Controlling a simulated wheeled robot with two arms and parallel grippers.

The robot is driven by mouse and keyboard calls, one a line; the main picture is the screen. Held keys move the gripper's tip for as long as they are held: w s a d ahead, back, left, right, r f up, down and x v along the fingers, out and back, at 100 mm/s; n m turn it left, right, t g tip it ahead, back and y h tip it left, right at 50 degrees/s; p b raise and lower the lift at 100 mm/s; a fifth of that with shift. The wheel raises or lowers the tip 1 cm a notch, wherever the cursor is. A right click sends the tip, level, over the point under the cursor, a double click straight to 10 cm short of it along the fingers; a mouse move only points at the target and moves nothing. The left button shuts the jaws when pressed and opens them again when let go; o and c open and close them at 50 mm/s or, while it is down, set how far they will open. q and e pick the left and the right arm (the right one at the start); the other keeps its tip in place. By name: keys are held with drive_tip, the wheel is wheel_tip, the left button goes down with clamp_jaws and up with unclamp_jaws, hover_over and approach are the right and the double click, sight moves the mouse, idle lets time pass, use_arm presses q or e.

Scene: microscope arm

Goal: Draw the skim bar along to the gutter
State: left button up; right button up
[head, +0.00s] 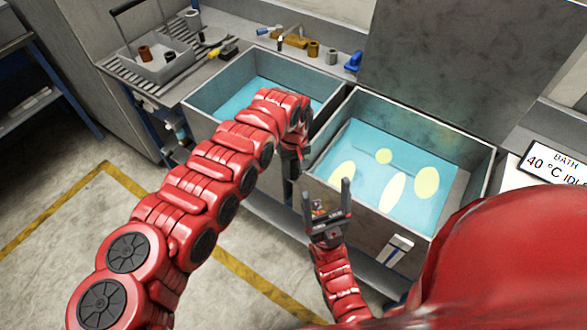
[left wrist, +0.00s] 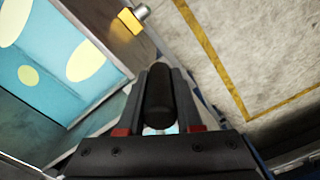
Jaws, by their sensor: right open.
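The right-hand tank (head: 484,178) holds blue water with several pale yellow patches (head: 397,192) on it. A grey strip (head: 453,203) runs along its right end; I cannot tell whether it is the gutter. My left gripper (head: 288,190) points down by the tanks' front edge, near the corner between them. In the left wrist view a rounded black handle (left wrist: 160,95) sits between its jaws, with the fingers against both sides. Its lower end is hidden, so I cannot tell whether it belongs to the skim bar. My right gripper (head: 328,205) is open and empty before the right-hand tank's front wall.
A second tank (head: 199,108) of plain blue water stands left. A rack (head: 155,68) with small pots is at the back left, and small tools (head: 290,40) line the back ledge. A bath sign (head: 552,162) stands right. Floor at left is clear.

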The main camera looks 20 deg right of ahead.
use_arm(q)
clamp_jaws()
idle(1.0)
